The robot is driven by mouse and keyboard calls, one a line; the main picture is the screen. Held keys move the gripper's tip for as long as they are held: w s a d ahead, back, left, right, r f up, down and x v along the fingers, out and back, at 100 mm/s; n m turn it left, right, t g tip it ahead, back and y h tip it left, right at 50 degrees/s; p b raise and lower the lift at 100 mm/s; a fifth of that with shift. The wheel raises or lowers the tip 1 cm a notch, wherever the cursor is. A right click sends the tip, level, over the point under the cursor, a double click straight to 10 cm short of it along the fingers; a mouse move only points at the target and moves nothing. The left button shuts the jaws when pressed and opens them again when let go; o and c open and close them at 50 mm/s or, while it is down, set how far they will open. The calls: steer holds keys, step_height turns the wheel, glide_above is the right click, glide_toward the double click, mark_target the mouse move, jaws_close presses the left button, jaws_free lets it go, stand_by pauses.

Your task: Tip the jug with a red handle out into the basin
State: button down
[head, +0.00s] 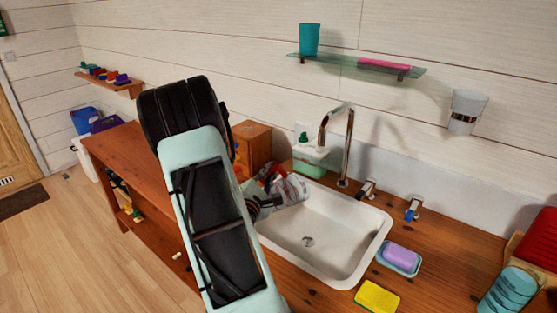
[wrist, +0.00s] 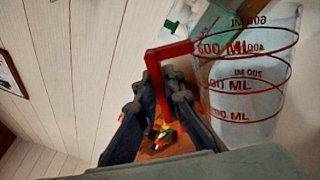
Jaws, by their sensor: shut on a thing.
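The clear jug (wrist: 245,85) with red volume marks shows large in the wrist view. Its red handle (wrist: 166,55) sits between the fingers of my gripper (wrist: 160,100), which is shut on it. In the head view the jug (head: 290,190) is over the left back part of the white basin (head: 345,238), and my gripper (head: 262,204) reaches it from the left. My arm hides part of the jug there. I cannot tell its exact tilt or whether it holds anything. The basin shows no objects in it, only its drain.
A chrome tap (head: 345,140) rises just behind the basin, close to the jug. A soap dispenser (head: 309,155) and a wooden box (head: 252,145) stand at the back. A purple soap on a dish (head: 400,257) and a yellow sponge (head: 377,296) lie right of the basin.

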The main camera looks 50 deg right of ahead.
steer(key=f+n, duration=0.3)
steer(key=w+f+n+b, duration=0.1)
steer(key=f+n, duration=0.1)
steer(key=f, duration=0.1)
steer(key=f+n+b, duration=0.1)
steer(key=f+n, duration=0.2)
steer(key=shift+w+a+f+n, duration=0.2)
steer(key=shift+w+a+n, duration=0.1)
steer(key=shift+a, duration=0.1)
steer(key=shift+f+n+b, duration=0.3)
steer(key=shift+f+n, duration=0.25)
steer(key=shift+n, duration=0.15)
